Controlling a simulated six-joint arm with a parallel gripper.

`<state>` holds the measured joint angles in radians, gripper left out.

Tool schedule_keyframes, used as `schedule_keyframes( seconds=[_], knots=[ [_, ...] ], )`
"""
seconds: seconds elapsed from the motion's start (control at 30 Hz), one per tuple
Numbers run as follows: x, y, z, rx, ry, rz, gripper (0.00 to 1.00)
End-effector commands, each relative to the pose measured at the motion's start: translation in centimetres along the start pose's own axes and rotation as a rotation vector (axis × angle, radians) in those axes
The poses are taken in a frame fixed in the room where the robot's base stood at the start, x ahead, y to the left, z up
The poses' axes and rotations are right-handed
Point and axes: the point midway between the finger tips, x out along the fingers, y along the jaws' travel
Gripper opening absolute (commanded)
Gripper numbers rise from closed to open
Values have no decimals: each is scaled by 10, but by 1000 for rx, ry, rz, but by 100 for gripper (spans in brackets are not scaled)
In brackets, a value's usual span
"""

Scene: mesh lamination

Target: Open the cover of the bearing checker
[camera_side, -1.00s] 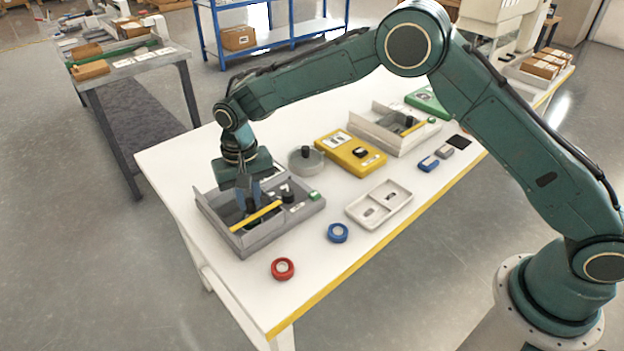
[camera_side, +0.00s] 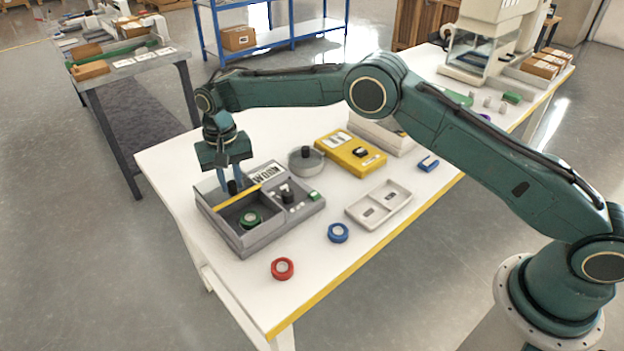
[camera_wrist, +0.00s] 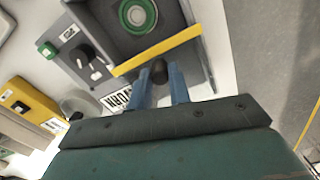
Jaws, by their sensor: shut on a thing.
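The bearing checker (camera_side: 262,239) is a grey box at the left of the table. Its cover (camera_side: 236,200) has a yellow front edge and a black knob (camera_wrist: 159,72). The cover stands back from the front of the box, so the well in front of it is uncovered. A green ring with a pale centre (camera_side: 249,219) lies in that well; it also shows in the wrist view (camera_wrist: 137,14). My gripper (camera_side: 232,183) points down behind the yellow edge, its blue fingers shut on the black knob. The fingers partly hide the cover and the WORN label in the wrist view.
A black dial (camera_side: 287,194) and a green button (camera_side: 314,195) sit on the checker's right side. A red ring (camera_side: 283,269), blue ring (camera_side: 338,233), white tray (camera_side: 378,205), grey round pot (camera_side: 306,161) and yellow device (camera_side: 350,155) stand nearby. The table's front is mostly clear.

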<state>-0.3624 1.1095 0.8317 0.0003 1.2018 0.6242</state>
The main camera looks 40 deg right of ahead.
Motion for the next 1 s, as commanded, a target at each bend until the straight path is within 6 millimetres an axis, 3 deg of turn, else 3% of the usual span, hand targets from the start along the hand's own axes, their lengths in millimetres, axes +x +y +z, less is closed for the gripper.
schedule_keyframes(
  seconds=[0.5,0.53,0.6,1.0],
  knots=[
    [-2,-3,-7,-4,5,-4,0],
    [-2,-3,-7,-4,5,-4,25],
    [-2,-3,-7,-3,4,-4,39],
    [-2,-2,-7,-1,2,-1,41]
  ],
)
